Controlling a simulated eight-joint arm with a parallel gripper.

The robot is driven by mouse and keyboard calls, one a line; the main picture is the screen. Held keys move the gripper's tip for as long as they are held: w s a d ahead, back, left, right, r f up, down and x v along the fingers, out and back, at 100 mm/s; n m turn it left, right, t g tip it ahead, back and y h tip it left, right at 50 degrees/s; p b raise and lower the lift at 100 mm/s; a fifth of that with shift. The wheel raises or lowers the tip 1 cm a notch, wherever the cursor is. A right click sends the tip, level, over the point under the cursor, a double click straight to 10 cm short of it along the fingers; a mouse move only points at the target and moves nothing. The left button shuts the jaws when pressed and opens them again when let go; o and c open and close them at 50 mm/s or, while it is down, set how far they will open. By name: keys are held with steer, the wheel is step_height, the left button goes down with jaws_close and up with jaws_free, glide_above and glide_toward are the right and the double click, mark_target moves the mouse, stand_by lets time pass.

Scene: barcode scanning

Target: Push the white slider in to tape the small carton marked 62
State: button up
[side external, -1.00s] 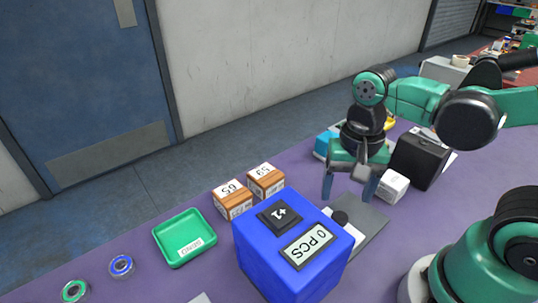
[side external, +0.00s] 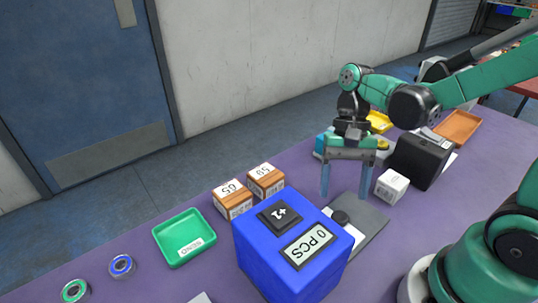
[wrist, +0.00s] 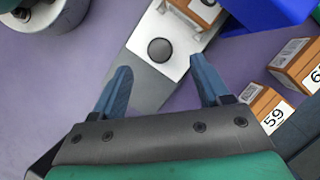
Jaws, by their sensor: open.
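The white slider (wrist: 160,48) with its round black knob lies on a grey base plate (wrist: 153,92) in the wrist view. In the side view the blue machine partly hides the slider (side external: 347,228). A small brown carton (wrist: 198,10) sits at the slider's far end near the blue machine; its number cannot be read. My gripper (side external: 345,194) is open and empty, pointing down above the plate behind the knob. In the wrist view my gripper (wrist: 162,78) has its fingers apart, with the knob ahead between them. I see no contact with the knob.
The blue machine (side external: 290,270) shows "0 PCS". Two brown cartons, one marked 65 (side external: 233,202) and another marked 59 (side external: 265,180), stand left of it. A green tray (side external: 185,236) lies farther left. A white box (side external: 391,186) and black case (side external: 420,160) stand right of my gripper.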

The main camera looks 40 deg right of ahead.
mark_target(340, 215)
steer(key=shift+x, duration=2.35)
jaws_close()
